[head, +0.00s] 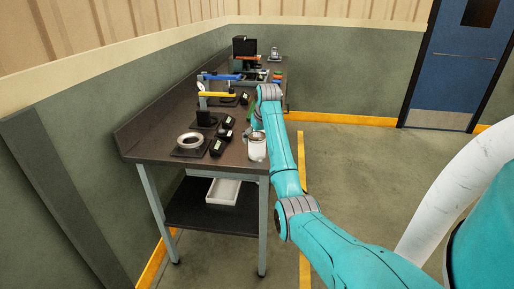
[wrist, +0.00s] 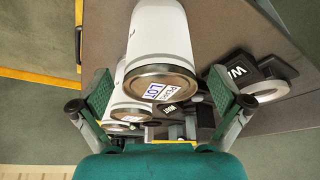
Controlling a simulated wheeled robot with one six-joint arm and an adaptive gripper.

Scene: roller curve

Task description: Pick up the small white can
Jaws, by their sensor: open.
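A white can (wrist: 160,35) with a metal rim and labels on its lid fills the upper middle of the wrist view. Part of another white can (wrist: 122,103), with a metal-rimmed lid, shows behind it, partly hidden. My gripper (wrist: 162,97) is open, with one finger on each side of the nearer can in that view and nothing visibly clamped. I cannot tell whether the fingers touch it. In the head view a white can (head: 257,151) stands at the near right edge of the bench, beside my arm. My fingertips are mostly hidden there.
The dark bench (head: 150,144) also bears a pale ring (head: 190,140) on a plate, black labelled blocks (head: 217,147), and a stand with a yellow bar (head: 216,94). A white tray (head: 223,191) sits on the lower shelf. Floor right of the bench is clear.

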